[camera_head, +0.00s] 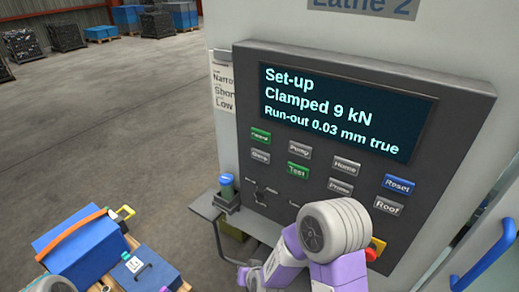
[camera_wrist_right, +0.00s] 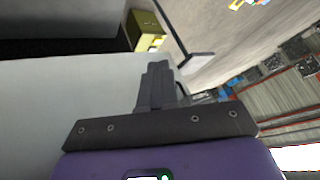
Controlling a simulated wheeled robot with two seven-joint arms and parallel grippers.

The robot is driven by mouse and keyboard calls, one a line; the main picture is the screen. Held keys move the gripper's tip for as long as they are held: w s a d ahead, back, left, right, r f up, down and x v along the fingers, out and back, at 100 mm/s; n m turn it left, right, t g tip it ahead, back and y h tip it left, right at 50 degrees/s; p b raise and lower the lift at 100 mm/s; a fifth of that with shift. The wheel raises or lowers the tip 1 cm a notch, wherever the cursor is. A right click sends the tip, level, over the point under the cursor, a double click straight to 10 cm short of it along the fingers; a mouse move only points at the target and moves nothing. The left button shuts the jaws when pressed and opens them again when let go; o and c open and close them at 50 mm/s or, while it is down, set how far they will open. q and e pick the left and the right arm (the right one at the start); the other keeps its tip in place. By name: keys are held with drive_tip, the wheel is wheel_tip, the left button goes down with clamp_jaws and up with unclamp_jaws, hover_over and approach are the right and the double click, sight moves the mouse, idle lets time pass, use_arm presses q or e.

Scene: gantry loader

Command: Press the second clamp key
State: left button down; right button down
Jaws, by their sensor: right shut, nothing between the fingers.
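The dark control panel (camera_head: 365,130) on the lathe front carries the lit screen (camera_head: 345,110), which reads "Set-up", "Clamped 9 kN", "Run-out 0.03 mm true". Below it are two rows of keys, among them the green Test key (camera_head: 298,171), Pump (camera_head: 299,149), Home (camera_head: 346,166) and the blue Reset key (camera_head: 398,185). I cannot read any key as a clamp key; some labels are too small. My right arm covers the panel's lower part. My right gripper's fingers (camera_wrist_right: 155,80) are together and empty, beside a pale surface in the wrist view. My left gripper is not visible.
A small shelf (camera_head: 205,207) holds a blue-capped container (camera_head: 227,190) left of the panel. A red knob (camera_head: 376,247) sits beside my right arm. A blue handle (camera_head: 485,262) is at far right. A blue case (camera_head: 85,248) stands lower left. Open floor lies beyond.

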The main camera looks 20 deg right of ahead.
drive_tip(key=w+r+m+t+h+p, duration=0.1)
drive_tip(key=w+r+m+t+p, duration=0.1)
drive_tip(key=r, duration=1.4)
drive_tip(key=w+r+m+t+h+p, duration=0.2)
drive_tip(key=r+t, duration=0.4)
drive_tip(key=r, duration=1.1)
drive_tip(key=shift+w+r+m, duration=0.3)
drive_tip(key=shift+w+m, duration=0.2)
drive_tip(key=shift+w, duration=0.6)
drive_tip(key=b, duration=0.2)
approach(252, 156)
drive_tip(key=shift+w+f, duration=0.15)
drive_tip(key=shift+w, duration=0.85)
drive_tip(key=shift+w+f, duration=0.15)
drive_tip(key=shift+w, duration=0.85)
drive_tip(key=shift+w+d, duration=0.3)
